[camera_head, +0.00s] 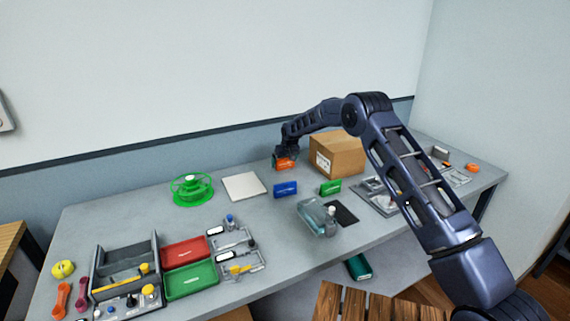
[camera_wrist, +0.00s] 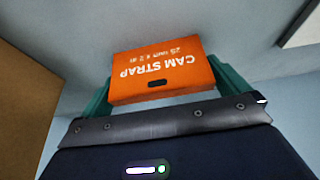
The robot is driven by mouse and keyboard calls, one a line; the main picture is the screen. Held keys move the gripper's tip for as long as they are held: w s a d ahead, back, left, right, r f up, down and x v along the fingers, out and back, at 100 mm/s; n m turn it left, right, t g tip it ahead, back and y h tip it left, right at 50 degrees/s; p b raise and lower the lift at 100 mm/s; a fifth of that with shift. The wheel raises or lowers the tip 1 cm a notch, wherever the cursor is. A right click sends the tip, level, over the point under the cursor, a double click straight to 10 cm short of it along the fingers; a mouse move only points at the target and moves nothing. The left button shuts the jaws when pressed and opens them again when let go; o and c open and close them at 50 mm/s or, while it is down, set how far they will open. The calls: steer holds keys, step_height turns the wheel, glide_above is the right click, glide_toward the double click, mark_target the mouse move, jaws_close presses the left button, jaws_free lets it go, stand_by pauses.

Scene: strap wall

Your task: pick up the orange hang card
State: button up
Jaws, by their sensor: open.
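The orange hang card (camera_head: 284,163) is near the back of the grey table, left of the cardboard box. In the wrist view the orange card (camera_wrist: 186,68) shows printed "CAM STRAP" upside down and a small dark slot. My gripper (camera_head: 284,158) is at the card. In the wrist view its teal fingers (camera_wrist: 163,82) are open, one at each side of the card. I cannot tell whether either finger touches it. The card's lower edge is close to the gripper body.
A cardboard box (camera_head: 337,154) stands just right of my gripper. A blue card (camera_head: 285,189) and a green card (camera_head: 330,187) stand in front. A white square (camera_head: 243,186) lies left, beside a green reel (camera_head: 192,190). Trays fill the front left; a clear container (camera_head: 316,217) stands centrally.

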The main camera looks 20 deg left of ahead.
steer(key=shift+c, duration=0.4)
steer(key=c, duration=0.6)
steer(key=shift+r, duration=0.1)
